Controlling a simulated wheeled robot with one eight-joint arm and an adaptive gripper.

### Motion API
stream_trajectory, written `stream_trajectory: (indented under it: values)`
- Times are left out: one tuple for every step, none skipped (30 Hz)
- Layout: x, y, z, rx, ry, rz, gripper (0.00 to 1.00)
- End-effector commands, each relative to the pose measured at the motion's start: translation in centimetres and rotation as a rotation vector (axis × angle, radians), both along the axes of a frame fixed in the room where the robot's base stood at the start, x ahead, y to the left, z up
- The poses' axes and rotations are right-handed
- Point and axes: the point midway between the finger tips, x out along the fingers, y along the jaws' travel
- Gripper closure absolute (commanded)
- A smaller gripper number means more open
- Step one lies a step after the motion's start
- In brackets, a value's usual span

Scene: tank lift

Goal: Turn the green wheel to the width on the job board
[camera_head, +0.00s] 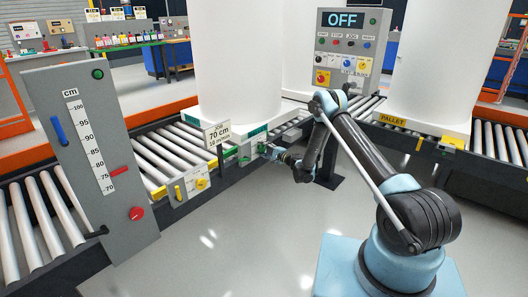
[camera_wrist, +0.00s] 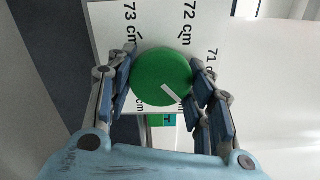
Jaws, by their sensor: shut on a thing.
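The green wheel (camera_wrist: 162,76) is round, with a white mark on its face pointing to the lower right in the wrist view. Behind it a white plate (camera_wrist: 108,22) bears the marks 73 cm, 72 cm and 71 cm. My gripper (camera_wrist: 163,88) is shut on the wheel, its fingers on either side of the rim. In the head view my gripper (camera_head: 266,149) is at the conveyor's side, and the wheel is small there.
A grey cm panel (camera_head: 98,165) with a red pointer low on its scale stands at left. A control box (camera_head: 348,45) shows OFF at the back. Large white tanks (camera_head: 237,60) stand on the roller conveyor (camera_head: 165,150). The grey floor in front is clear.

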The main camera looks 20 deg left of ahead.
Motion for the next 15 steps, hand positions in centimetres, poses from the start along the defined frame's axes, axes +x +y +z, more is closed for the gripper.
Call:
stream_trajectory:
  values:
    - [0.24, -0.14, -0.12, 0.01, 0.026, -0.005, 0.76]
    - [0.24, -0.14, -0.13, 0.016, 0.043, -0.005, 0.76]
    - [0.23, -0.15, -0.14, 0.025, 0.064, -0.005, 0.76]
    - [0.24, -0.16, -0.15, 0.031, 0.078, -0.006, 0.76]
    - [0.23, -0.16, -0.16, 0.036, 0.092, -0.006, 0.76]
    - [0.24, -0.17, -0.18, 0.043, 0.109, -0.006, 0.76]
    - [0.23, -0.17, -0.19, 0.048, 0.12, -0.006, 0.76]
    - [0.23, -0.17, -0.2, 0.052, 0.129, -0.006, 0.76]
    - [0.24, -0.18, -0.21, 0.057, 0.142, -0.006, 0.76]
    - [0.23, -0.19, -0.21, 0.06, 0.148, -0.006, 0.76]
    - [0.24, -0.2, -0.22, 0.062, 0.155, -0.006, 0.76]
    - [0.23, -0.2, -0.22, 0.066, 0.163, -0.006, 0.76]
    - [0.23, -0.2, -0.23, 0.068, 0.169, -0.006, 0.76]
    - [0.23, -0.2, -0.23, 0.07, 0.172, -0.006, 0.76]
    - [0.23, -0.21, -0.24, 0.071, 0.176, -0.006, 0.76]
